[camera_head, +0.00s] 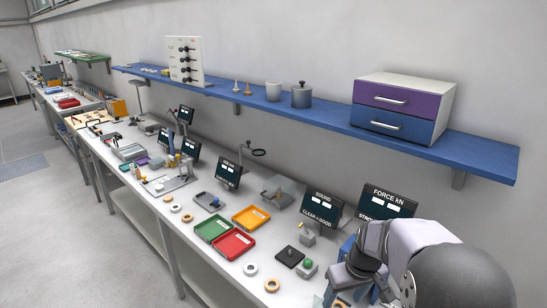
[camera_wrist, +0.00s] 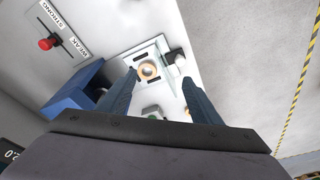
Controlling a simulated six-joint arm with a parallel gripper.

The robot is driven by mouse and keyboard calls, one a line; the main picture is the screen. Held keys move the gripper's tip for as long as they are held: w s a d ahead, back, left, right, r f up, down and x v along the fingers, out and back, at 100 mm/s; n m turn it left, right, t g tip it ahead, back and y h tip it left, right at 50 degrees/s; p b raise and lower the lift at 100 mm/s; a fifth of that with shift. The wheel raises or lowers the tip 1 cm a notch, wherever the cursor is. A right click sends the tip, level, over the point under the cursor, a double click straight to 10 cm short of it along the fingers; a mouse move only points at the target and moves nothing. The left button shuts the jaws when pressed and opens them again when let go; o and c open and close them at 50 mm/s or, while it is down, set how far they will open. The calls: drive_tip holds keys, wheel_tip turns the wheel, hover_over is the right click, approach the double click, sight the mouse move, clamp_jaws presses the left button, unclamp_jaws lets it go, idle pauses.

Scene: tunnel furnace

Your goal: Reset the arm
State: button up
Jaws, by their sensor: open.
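My gripper shows in the wrist view (camera_wrist: 159,78) with its two dark fingers well apart. Nothing is held between them. Past the fingertips, a tan ring (camera_wrist: 148,70) lies on a pale plate with dark slots, and a clear panel stands beside it. My arm fills the lower right of the head view, bent over the front end of the bench. The fingertips are hard to make out there.
A blue block (camera_wrist: 75,88) stands left of the fingers, near a red-knobbed slider (camera_wrist: 46,44). Display screens (camera_head: 323,205), red (camera_head: 234,243), green (camera_head: 213,228) and orange (camera_head: 251,217) trays and loose rings (camera_head: 250,269) fill the bench (camera_head: 205,262). A blue shelf (camera_head: 330,122) runs above.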

drive_tip(key=s+a+r+m+g+p, duration=0.1)
drive_tip(key=s+a+r+p, duration=0.15)
drive_tip(key=s, duration=0.35)
drive_tip(key=s+a+r+m+p, duration=0.1)
drive_tip(key=s+r+p, duration=0.3)
drive_tip(key=s, duration=0.3)
drive_tip(key=s+a+r+g+p, duration=0.1)
drive_tip(key=s+a+r+p, duration=0.15)
drive_tip(key=s, duration=0.35)
wheel_tip(320, 180, down, 26)
drive_tip(key=d+b, duration=0.1)
drive_tip(key=b, duration=2.4)
drive_tip(key=shift+s+r+h, duration=0.15)
drive_tip(key=shift+r+h, duration=0.05)
drive_tip(key=shift+h, duration=0.2)
